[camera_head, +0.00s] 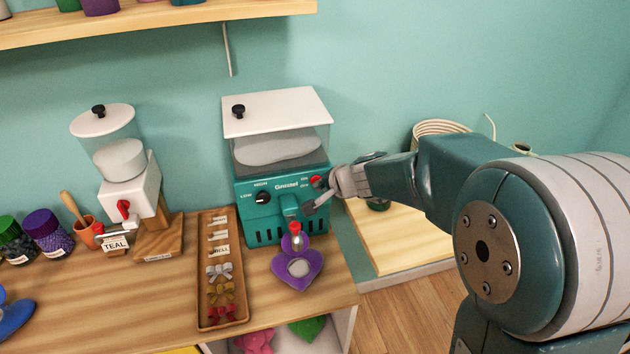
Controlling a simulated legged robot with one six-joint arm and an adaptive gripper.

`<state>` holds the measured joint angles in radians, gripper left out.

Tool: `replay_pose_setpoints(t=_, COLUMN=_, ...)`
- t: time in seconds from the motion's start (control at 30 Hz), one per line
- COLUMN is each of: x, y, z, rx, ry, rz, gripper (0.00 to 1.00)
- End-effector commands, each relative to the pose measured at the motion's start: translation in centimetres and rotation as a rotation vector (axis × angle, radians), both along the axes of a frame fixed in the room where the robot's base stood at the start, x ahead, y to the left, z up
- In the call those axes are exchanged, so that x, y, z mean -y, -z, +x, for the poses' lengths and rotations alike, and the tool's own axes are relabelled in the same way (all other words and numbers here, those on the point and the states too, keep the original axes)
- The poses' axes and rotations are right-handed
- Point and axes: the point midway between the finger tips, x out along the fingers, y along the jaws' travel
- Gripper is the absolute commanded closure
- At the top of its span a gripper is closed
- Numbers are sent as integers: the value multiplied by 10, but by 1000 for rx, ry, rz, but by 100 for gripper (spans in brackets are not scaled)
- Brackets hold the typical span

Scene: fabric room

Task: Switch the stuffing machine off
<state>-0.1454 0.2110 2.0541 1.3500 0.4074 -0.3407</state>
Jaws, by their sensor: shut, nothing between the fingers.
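The stuffing machine (250,190) is a teal box with a clear hopper of white stuffing and a white lid, standing on the wooden counter against the wall. Its front has a black knob (262,198) with LOW and HIGH labels, and a red switch (316,182) with small labels at the upper right. My gripper (318,200) is shut and empty at the machine's right front corner, very close to the red switch. I cannot tell whether it touches the switch.
A wooden tray (205,270) with bows and labels lies left of the machine. A white dispenser (130,190) with a red knob stands farther left, near bead jars (48,230). A wall shelf (150,22) hangs above. A lower wooden surface (400,245) is on the right.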

Motion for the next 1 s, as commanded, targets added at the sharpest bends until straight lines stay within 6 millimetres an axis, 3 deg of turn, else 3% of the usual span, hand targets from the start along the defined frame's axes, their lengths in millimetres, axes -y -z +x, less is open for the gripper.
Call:
replay_pose_setpoints(t=0.57, x=3, y=-1, z=-10, rx=1, ry=1, rz=0, gripper=100)
replay_pose_setpoints(t=1.0, x=14, y=-1, z=-46, rx=1, ry=1, rz=1, gripper=100)
